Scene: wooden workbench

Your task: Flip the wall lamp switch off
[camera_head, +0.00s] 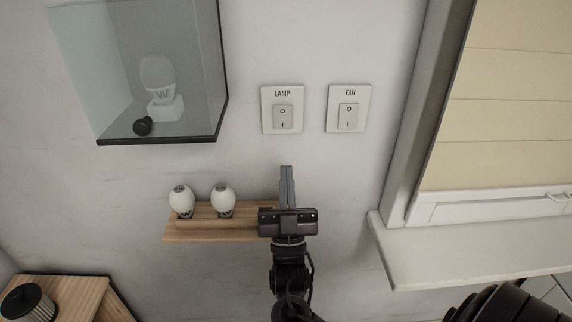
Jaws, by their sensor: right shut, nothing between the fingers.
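The lamp switch (282,108) is a white wall plate labelled LAMP, with a rocker marked O at the top and I at the bottom. The fan switch (348,108), a like plate labelled FAN, is to its right. My right gripper (287,171) points up the wall just below the lamp switch, in line with it in the picture. Its fingers are together and hold nothing. A gap shows between the fingertips and the plate. I cannot tell how far the fingertips are from the wall. My left gripper is not in view.
A glass case (195,70) with a white bulb is on the wall at upper left. A wooden shelf (205,233) with two white bulbs is partly behind my right gripper. A window with a blind (510,110) and sill (450,255) is at right. A wooden surface (75,290) is at lower left.

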